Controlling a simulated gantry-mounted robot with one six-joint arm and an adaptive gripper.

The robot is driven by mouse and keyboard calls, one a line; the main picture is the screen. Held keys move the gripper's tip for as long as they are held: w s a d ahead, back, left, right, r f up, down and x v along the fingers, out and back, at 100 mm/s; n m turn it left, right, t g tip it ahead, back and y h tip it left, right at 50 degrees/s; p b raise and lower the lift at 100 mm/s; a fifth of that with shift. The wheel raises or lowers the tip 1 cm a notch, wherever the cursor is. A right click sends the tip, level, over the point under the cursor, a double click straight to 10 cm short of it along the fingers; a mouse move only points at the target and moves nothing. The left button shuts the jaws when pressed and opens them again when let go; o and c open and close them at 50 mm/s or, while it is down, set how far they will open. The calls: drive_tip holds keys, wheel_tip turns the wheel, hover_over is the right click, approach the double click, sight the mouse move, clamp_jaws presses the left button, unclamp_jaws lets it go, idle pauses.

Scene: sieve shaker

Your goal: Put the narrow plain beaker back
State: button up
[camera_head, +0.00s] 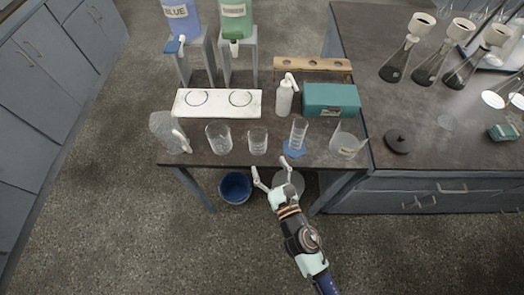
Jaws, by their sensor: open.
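Two clear glass beakers stand upright near the front edge of the dark bench: a wider one (218,140) on the left and a narrower one (258,142) to its right. The narrower one appears to be the narrow plain beaker; fine markings are too small to tell. My gripper (269,167) is open and empty, at the bench's front edge, just in front of the narrower beaker and slightly right, apart from it. A white board (218,103) with two dark ring outlines lies behind the beakers; both rings look empty.
A wash bottle (284,97) and teal box (331,99) are behind. A clear container (166,132) stands left. A blue bucket (235,188) is below.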

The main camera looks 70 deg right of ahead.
drive_tip(key=v, duration=0.2)
drive_tip(key=shift+s+a+b, duration=0.15)
drive_tip(key=shift+a+b, duration=0.05)
drive_tip(key=shift+b, duration=0.1)
drive_tip(key=w+a+r+m+y, duration=0.2)
drive_tip(key=w+a+r+m, duration=0.25)
drive_tip(key=w+m, duration=0.4)
drive_tip(key=w+a+r+m+y, duration=0.2)
drive_tip(key=w+a+r+m, duration=0.3)
drive_tip(key=m, duration=0.6)
drive_tip(key=w+a+r+m+y, duration=0.1)
drive_tip(key=a+m+y, duration=0.1)
drive_tip(key=a, duration=0.4)
drive_tip(key=w+a+r+m+t+y, duration=0.1)
drive_tip(key=a+r+m+y, duration=0.1)
drive_tip(key=a+y, duration=0.2)
drive_tip(key=w+a+r+m+y, duration=0.2)
drive_tip(key=a+y, duration=0.2)
drive_tip(key=a, duration=0.6)
